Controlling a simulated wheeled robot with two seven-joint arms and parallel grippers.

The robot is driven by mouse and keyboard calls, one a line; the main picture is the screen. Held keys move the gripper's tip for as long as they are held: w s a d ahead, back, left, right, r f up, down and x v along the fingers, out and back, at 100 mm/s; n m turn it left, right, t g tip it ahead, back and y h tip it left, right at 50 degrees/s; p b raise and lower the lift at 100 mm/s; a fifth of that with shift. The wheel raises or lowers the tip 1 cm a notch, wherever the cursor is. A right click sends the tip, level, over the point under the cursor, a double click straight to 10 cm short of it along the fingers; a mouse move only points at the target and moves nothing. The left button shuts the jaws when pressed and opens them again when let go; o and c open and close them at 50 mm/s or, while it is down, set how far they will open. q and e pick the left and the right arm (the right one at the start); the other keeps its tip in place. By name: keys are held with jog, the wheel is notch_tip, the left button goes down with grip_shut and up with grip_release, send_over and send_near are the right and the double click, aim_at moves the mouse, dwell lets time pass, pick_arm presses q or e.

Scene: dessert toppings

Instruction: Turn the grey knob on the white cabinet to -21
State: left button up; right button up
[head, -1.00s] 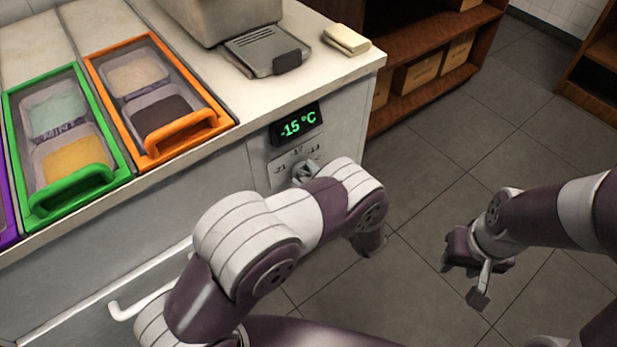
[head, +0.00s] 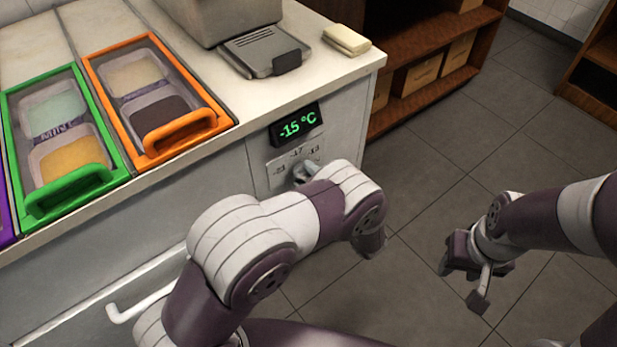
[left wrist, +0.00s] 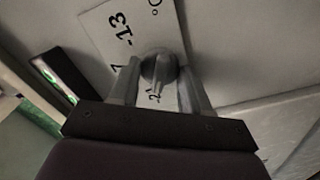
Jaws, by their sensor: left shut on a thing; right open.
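The grey knob (left wrist: 158,66) sits on a white dial plate (left wrist: 112,22) on the cabinet front. In the left wrist view the plate shows -13 and -21, with part of another mark behind a finger. My left gripper (left wrist: 160,86) is shut on the knob, one finger on each side; the knob's narrow part points toward the -21 mark. In the head view the knob (head: 304,172) is partly hidden by my left arm. The display (head: 296,125) above the dial reads -15 °C. My right gripper (head: 472,280) is open and empty over the floor.
The white cabinet (head: 345,90) carries green (head: 62,205) and orange (head: 182,138) framed lids over toppings. A white bar handle (head: 140,303) is lower on the front. Floor at right is clear.

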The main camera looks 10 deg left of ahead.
pick_arm(q)
jog(key=o, duration=1.1)
jog(key=shift+c, duration=0.2)
jog(key=p+v, duration=0.1)
jog(key=v, duration=1.1)
jog(key=shift+s+d, duration=0.3)
